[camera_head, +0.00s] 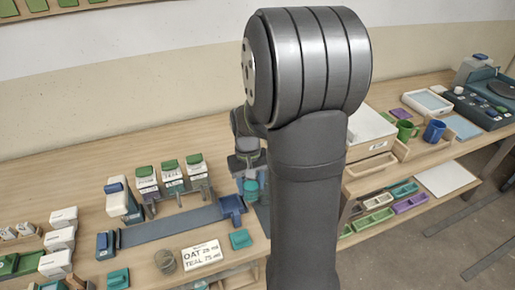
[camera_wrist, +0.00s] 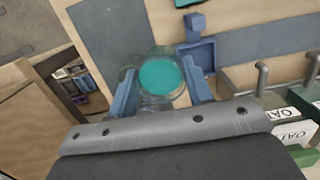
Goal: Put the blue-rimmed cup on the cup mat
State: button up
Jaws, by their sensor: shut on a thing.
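My gripper (camera_wrist: 160,82) has blue fingers on both sides of a clear cup with a teal inside (camera_wrist: 160,75) and is shut on it. In the head view the teal cup (camera_head: 251,188) hangs below my gripper (camera_head: 248,165), just right of a blue holder, partly hidden by my arm. I cannot make out its rim colour, nor whether it touches anything below. No cup mat is clearly identifiable; a pale blue flat pad (camera_head: 463,127) lies at the far right.
A blue holder (camera_head: 232,207) ends a grey-blue strip (camera_head: 170,232). Dispensers with green tops (camera_head: 170,165) stand behind the strip. A green mug (camera_head: 405,131) and a blue mug (camera_head: 434,131) stand at the right. My arm hides the middle.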

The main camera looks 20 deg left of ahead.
jog(key=d, duration=0.9)
jog(key=shift+s+f, duration=0.15)
jog(key=shift+f, duration=3.65)
jog(key=shift+f, duration=0.3)
jog(key=o, duration=0.8)
jog(key=shift+o, duration=0.2)
notch_tip(320, 180, up, 7)
